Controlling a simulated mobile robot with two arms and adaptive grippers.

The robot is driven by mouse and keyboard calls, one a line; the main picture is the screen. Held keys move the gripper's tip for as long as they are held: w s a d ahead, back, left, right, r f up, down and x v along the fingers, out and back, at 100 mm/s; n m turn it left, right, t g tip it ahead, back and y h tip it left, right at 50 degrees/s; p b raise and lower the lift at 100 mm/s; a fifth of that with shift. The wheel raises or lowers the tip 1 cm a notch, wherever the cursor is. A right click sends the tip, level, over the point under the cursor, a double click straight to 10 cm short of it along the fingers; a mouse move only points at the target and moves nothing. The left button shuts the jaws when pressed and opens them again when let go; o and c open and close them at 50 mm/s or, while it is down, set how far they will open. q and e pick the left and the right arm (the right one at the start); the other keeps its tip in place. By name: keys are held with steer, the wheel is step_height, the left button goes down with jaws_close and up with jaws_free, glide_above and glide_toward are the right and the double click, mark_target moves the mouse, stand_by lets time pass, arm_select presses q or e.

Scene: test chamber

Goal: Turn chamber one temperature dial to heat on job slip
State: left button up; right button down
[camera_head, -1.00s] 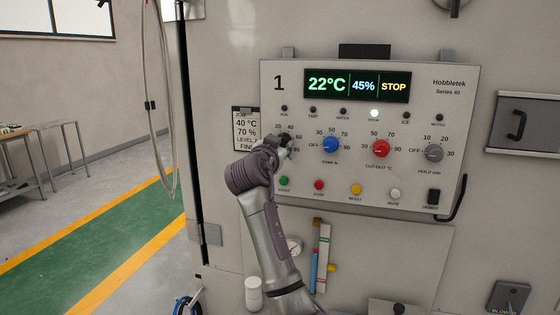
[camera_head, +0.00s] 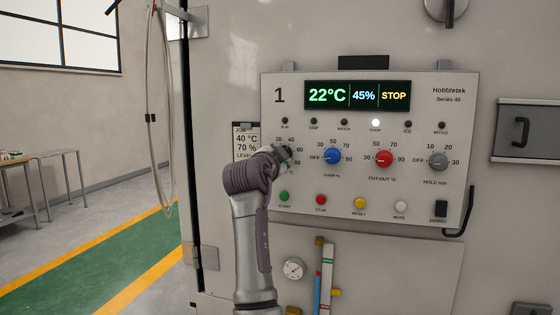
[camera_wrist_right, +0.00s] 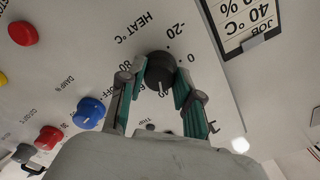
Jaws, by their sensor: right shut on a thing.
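The black heat dial (camera_wrist_right: 159,72) is on the chamber one panel (camera_head: 455,120). Its white pointer line faces down in the wrist view, where the panel appears upside down; I cannot tell the exact mark it meets. My right gripper (camera_wrist_right: 158,68) has one finger on each side of the dial and is shut on it; in the head view it reaches the panel's left side (camera_head: 284,156). The fingers cover part of the scale. The job slip (camera_head: 246,139) reads 40 °C and 70 %; its lower part is behind my wrist. My left gripper is out of view.
The display (camera_head: 357,95) reads 22°C, 45%, STOP. To the right are the blue damp dial (camera_head: 333,157), red cut-out dial (camera_head: 384,159) and grey hold dial (camera_head: 438,161). Coloured buttons line the panel below, including a green one (camera_head: 284,196).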

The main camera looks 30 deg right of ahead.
stand_by(0.3)
steer(key=c, duration=0.8)
jaws_free()
steer(key=v, duration=1.2)
